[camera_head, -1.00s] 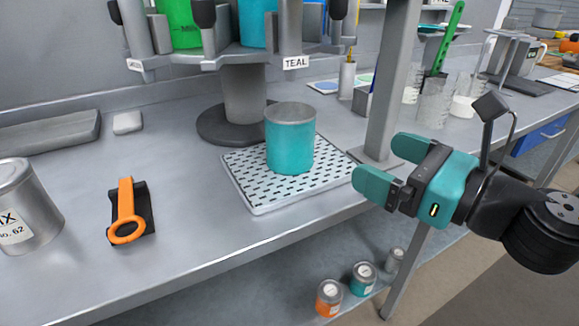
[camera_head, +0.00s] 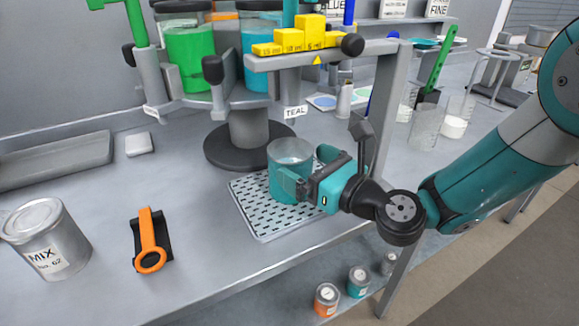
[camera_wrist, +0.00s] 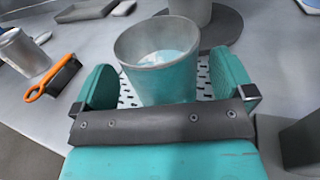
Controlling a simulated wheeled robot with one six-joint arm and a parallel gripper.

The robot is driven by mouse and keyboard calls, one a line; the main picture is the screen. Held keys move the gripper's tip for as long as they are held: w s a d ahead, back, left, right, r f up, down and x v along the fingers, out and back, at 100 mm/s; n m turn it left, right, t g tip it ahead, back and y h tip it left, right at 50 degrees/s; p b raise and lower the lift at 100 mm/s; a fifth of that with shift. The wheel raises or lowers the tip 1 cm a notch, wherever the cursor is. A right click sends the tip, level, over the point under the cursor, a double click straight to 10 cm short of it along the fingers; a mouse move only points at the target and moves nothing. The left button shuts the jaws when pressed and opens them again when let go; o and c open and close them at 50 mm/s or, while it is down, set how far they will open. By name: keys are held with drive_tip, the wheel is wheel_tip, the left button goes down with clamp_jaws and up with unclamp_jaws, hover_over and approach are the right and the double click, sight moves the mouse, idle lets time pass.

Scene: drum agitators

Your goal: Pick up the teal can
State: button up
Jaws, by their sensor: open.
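The teal can (camera_head: 290,158) stands upright on the perforated drip tray (camera_head: 262,222) under the dispenser. It has a grey upper band and its open top shows pale liquid or a shiny inside. In the wrist view the can (camera_wrist: 160,82) is between the two teal fingers of my gripper (camera_wrist: 160,88). In the head view my gripper (camera_head: 303,178) is at the can from the right, with one finger in front of it. The jaws are open, with a small gap visible on each side of the can in the wrist view. The can's lower right side is hidden by my gripper.
The dispenser's post (camera_head: 384,100) and shelf with yellow blocks (camera_head: 300,38) stand close to my arm. An orange-handled tool (camera_head: 150,242) and a MIX can (camera_head: 46,238) are at left. Small cans (camera_head: 327,298) sit on the lower shelf.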

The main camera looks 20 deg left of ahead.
sight(276, 147)
drive_tip(key=p+x, duration=0.1)
drive_tip(key=x, duration=0.1)
drive_tip(key=shift+a+r, duration=0.15)
drive_tip(key=shift+a, duration=0.25)
drive_tip(key=shift+w+a, duration=0.25)
drive_tip(key=shift+a, duration=0.1)
drive_tip(key=shift+c, duration=0.2)
drive_tip(key=c, duration=0.9)
